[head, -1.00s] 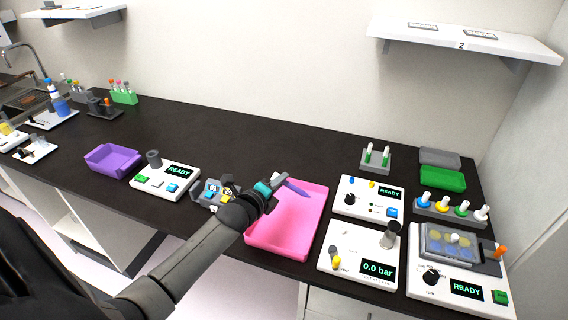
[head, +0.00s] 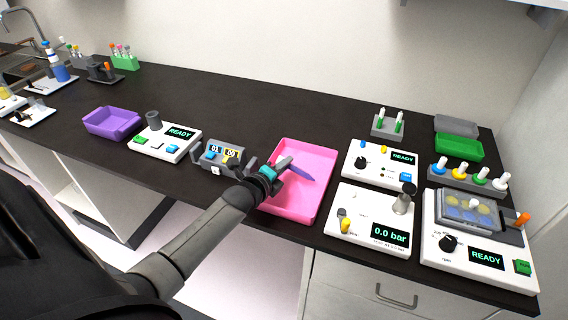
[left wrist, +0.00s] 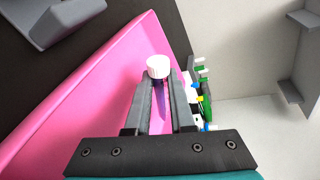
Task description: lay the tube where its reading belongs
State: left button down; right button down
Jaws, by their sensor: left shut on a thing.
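My left gripper (head: 283,166) is shut on a slim purple tube (head: 301,173) and holds it over the pink tray (head: 290,205). In the left wrist view the tube's white cap (left wrist: 158,66) sticks out past the fingers (left wrist: 160,105), with its purple body between them. The tube looks tilted; whether it touches the tray floor I cannot tell. A purple tray (head: 112,123) is further left; a green tray (head: 459,146) and a grey tray (head: 456,125) are at the back right. My right gripper is not in view.
A white READY unit (head: 165,138) stands between the purple tray and the grey device. Right of the pink tray stand a 0.0 bar unit (head: 368,218), another READY unit (head: 381,163) and a plate machine (head: 480,250). The dark counter behind the pink tray is clear.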

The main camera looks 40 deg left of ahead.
pick_arm(q)
jog(key=shift+f, duration=0.3)
jog(key=c, duration=0.7)
grip_release()
jog(key=p+v, duration=0.2)
jog(key=v, duration=1.3)
jog(key=shift+s, duration=0.15)
